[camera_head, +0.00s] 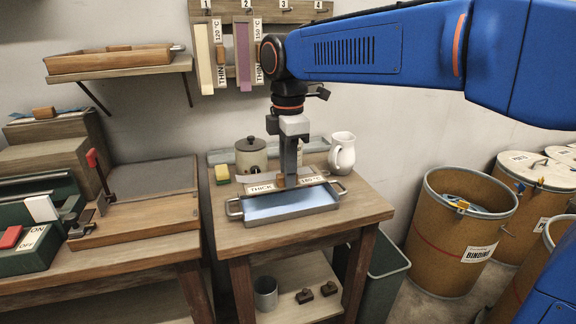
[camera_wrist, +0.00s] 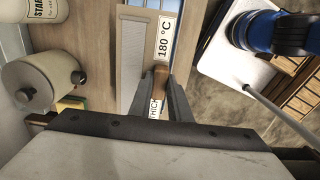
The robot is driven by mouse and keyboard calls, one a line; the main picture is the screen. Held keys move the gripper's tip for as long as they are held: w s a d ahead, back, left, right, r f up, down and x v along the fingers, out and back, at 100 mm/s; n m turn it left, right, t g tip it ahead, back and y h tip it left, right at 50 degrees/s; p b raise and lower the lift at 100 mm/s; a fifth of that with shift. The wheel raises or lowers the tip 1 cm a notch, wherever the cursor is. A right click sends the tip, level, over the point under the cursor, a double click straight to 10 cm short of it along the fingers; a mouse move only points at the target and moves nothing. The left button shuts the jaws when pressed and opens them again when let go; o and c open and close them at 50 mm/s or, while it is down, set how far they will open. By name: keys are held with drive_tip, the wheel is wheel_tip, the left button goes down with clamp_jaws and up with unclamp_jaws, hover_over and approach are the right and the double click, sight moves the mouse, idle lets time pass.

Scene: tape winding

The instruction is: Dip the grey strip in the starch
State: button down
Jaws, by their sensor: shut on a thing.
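My gripper (camera_head: 290,178) points down and is shut on the small wooden grip of the grey strip (camera_head: 244,179). The strip lies lengthwise along the back of a metal tray (camera_head: 230,207). The tray holds pale blue liquid (camera_head: 290,202). The strip's label plate, reading THICK and 180 °C, faces up on both sides of the grip. In the wrist view the strip (camera_wrist: 133,62) is beside my gripper (camera_wrist: 164,82). I cannot tell whether the strip touches the tray or liquid. A white pitcher (camera_head: 342,150) stands behind right; its lettering (camera_wrist: 42,8) begins STAR.
A lidded pot (camera_head: 251,157) and a yellow-green sponge (camera_head: 222,173) stand behind the tray. A rack (camera_head: 236,14) with hanging strips is on the wall. A bench (camera_head: 160,216) is at left, with barrels (camera_head: 461,230) at right. The table's front right (camera_head: 362,205) is clear.

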drive_tip(key=shift+f, duration=3.2)
drive_tip(key=shift+f, duration=0.5)
idle(0.5)
drive_tip(key=shift+r, duration=3)
drive_tip(key=shift+r, duration=2.5)
